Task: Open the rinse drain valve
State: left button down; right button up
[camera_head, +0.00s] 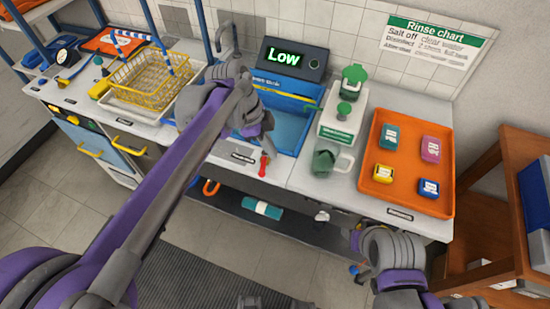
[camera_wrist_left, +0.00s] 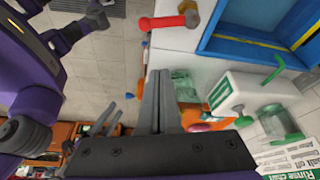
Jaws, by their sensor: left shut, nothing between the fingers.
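A red valve handle (camera_head: 263,166) sits at the front edge of the bench, below the blue-lined sink (camera_head: 290,128). It also shows as a red bar with a grey end at the top of the left wrist view (camera_wrist_left: 168,21). My left gripper reaches over the sink front in the head view, partly hidden by its own wrist. Its fingers (camera_wrist_left: 158,85) are shut together and empty, apart from the red handle. My right arm (camera_head: 390,255) is at the lower right, in front of the bench; its fingers cannot be made out.
A display (camera_head: 293,58) reads "Low" behind the sink. A yellow wire basket (camera_head: 150,80) stands left of it. Right of it are a white dispenser (camera_head: 340,122), a clear mug (camera_head: 345,160) and an orange tray (camera_head: 400,193) with several small boxes. A wooden shelf (camera_head: 490,165) stands at right.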

pick_arm(q)
jog(key=shift+v, duration=1.8)
